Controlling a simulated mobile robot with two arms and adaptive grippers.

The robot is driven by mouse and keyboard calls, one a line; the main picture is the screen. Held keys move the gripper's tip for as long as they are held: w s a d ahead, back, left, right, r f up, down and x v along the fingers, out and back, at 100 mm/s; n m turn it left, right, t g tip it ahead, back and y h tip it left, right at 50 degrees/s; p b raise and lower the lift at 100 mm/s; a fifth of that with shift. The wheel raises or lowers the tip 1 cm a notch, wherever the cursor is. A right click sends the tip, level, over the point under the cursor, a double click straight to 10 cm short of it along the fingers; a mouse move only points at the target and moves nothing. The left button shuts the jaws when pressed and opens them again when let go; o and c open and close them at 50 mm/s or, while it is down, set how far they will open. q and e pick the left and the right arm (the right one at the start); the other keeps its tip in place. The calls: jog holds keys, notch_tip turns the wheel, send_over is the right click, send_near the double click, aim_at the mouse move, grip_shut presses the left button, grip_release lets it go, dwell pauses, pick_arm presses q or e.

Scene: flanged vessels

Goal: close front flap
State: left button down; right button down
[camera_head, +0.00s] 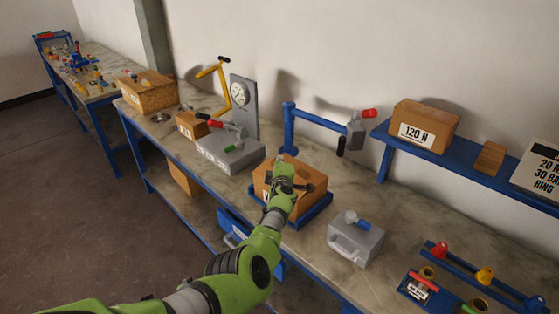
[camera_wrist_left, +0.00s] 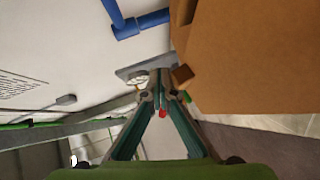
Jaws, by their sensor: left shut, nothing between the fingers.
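A brown cardboard box (camera_head: 312,203) stands on a blue tray (camera_head: 318,214) in the middle of the bench. My left gripper (camera_head: 282,163) is over the box in the head view and hides part of its top and front, so I cannot make out the front flap or how far it is open. In the left wrist view a large plain cardboard face (camera_wrist_left: 250,55) fills the right side, close beside the shut left gripper (camera_wrist_left: 158,76). Nothing is between the fingertips. I cannot tell whether they touch the cardboard. My right gripper is not in view.
A blue post with a swing arm (camera_head: 289,128) stands behind the box. A grey gauge unit (camera_head: 230,150) is to its left, and a grey canister (camera_head: 355,240) to its right. A blue shelf (camera_head: 460,165) holds a box marked 120 N (camera_head: 424,125).

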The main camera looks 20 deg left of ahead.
pick_arm(q)
jog(key=shift+w+f+p, duration=0.15)
jog(key=shift+f+p, duration=0.05)
jog(key=shift+p, duration=0.2)
dwell(0.8)
dwell(0.5)
